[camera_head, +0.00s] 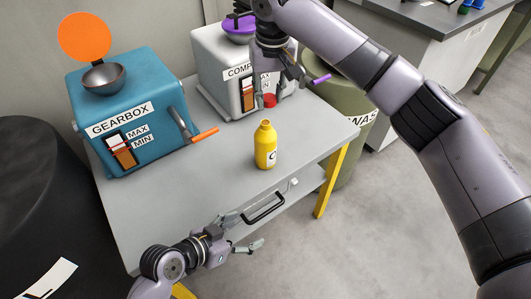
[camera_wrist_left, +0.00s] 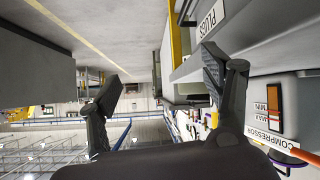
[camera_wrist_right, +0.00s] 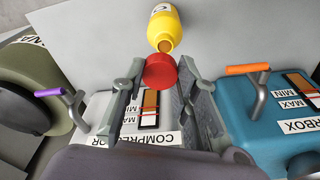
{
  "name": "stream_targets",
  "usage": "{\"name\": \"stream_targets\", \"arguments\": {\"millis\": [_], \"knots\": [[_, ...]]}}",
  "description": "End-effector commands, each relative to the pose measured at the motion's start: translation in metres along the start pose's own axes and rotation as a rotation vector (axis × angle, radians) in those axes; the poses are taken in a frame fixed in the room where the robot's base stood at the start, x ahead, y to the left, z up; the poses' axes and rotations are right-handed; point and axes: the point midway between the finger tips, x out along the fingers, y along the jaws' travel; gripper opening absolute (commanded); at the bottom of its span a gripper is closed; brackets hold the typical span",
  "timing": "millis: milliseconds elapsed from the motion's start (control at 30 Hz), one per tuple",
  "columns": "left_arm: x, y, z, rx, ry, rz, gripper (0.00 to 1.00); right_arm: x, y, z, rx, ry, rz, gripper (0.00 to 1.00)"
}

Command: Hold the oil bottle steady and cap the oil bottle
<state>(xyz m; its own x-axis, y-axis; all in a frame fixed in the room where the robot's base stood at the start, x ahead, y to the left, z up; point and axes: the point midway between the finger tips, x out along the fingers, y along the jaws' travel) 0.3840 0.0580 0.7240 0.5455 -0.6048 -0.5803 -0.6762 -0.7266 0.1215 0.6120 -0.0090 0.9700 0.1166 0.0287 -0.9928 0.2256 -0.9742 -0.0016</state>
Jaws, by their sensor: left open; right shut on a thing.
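The yellow oil bottle (camera_head: 265,146) stands upright and uncapped on the grey table, and its open mouth shows in the right wrist view (camera_wrist_right: 165,30). My right gripper (camera_head: 269,98) is above and behind the bottle, shut on the red cap (camera_head: 269,101). In the right wrist view the cap (camera_wrist_right: 160,71) sits between the fingertips, apart from the bottle's neck. My left gripper (camera_head: 248,232) is open and empty at the table's front edge, away from the bottle. The left wrist view shows its two fingers (camera_wrist_left: 165,85) spread with nothing between them.
The blue gearbox box (camera_head: 130,120) with an orange-handled lever stands on the left of the table (camera_head: 200,190). The white compressor box (camera_head: 215,70) stands behind. An olive bin (camera_head: 350,100) is to the right, a black barrel (camera_head: 40,200) to the left. The table around the bottle is clear.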

Motion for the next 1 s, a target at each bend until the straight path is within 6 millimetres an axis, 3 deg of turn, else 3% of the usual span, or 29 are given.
{"name": "stream_targets", "arguments": {"millis": [200, 400, 700, 1000], "knots": [[0.016, -0.004, -0.076, 0.099, 0.347, 0.032, 0.73, 0.001, -0.005, -0.005, -0.009, 0.001, 0.000, 0.16], [0.021, -0.039, -0.115, 0.095, 0.553, -0.075, 0.73, 0.001, -0.007, -0.007, -0.012, 0.001, 0.000, 0.16], [0.025, -0.081, -0.126, 0.060, 0.629, -0.218, 0.73, 0.001, -0.007, -0.007, -0.013, 0.001, 0.000, 0.16], [0.025, -0.085, -0.126, 0.055, 0.633, -0.234, 0.73, 0.001, -0.007, -0.007, -0.013, 0.001, 0.000, 0.16]]}}
